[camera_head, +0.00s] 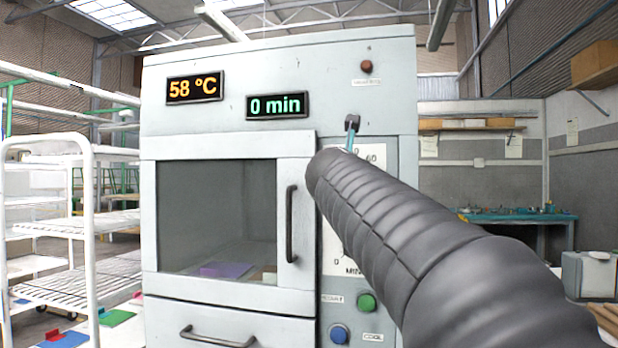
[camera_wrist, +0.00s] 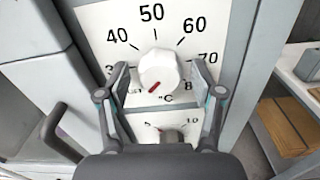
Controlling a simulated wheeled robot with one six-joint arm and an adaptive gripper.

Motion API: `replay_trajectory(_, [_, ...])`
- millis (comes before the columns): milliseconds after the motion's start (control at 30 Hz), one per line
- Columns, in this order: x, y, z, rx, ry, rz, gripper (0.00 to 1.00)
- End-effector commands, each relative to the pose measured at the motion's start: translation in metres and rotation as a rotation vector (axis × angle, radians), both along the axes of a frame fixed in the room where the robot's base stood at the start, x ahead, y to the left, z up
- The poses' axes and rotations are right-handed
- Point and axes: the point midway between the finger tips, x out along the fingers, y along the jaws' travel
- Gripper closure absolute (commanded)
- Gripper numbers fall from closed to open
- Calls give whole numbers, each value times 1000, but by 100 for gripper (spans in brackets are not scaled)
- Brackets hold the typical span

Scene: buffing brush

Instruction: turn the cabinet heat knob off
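The heat knob (camera_wrist: 158,68) is round and white, on a white dial plate marked in °C, in the wrist view. Its red mark sits at the knob's lower edge, slanting down and left. My gripper (camera_wrist: 160,76) is open, with one finger on each side of the knob and a small gap to it on both sides. In the head view the grey cabinet (camera_head: 230,138) shows 58 °C on one display (camera_head: 194,87) and 0 min on another (camera_head: 277,105). My arm hides the heat knob there.
A second, timer-like knob (camera_wrist: 172,136) sits below, partly behind my gripper. The cabinet door has a dark handle (camera_head: 291,224). A green button (camera_head: 366,302) and a blue button (camera_head: 339,334) are low on the panel. A white rack (camera_head: 88,230) stands left.

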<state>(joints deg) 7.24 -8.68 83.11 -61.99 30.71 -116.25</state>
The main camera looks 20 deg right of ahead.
Motion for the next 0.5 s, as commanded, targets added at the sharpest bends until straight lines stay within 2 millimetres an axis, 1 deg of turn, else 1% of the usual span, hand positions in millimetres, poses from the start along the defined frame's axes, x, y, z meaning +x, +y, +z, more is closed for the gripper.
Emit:
replay_trajectory(300, [-3,2,0,1,-1,0,32])
replay_trajectory(367, [-6,5,1,1,-1,1,32])
replay_trajectory(500, [-24,16,1,0,-3,3,32])
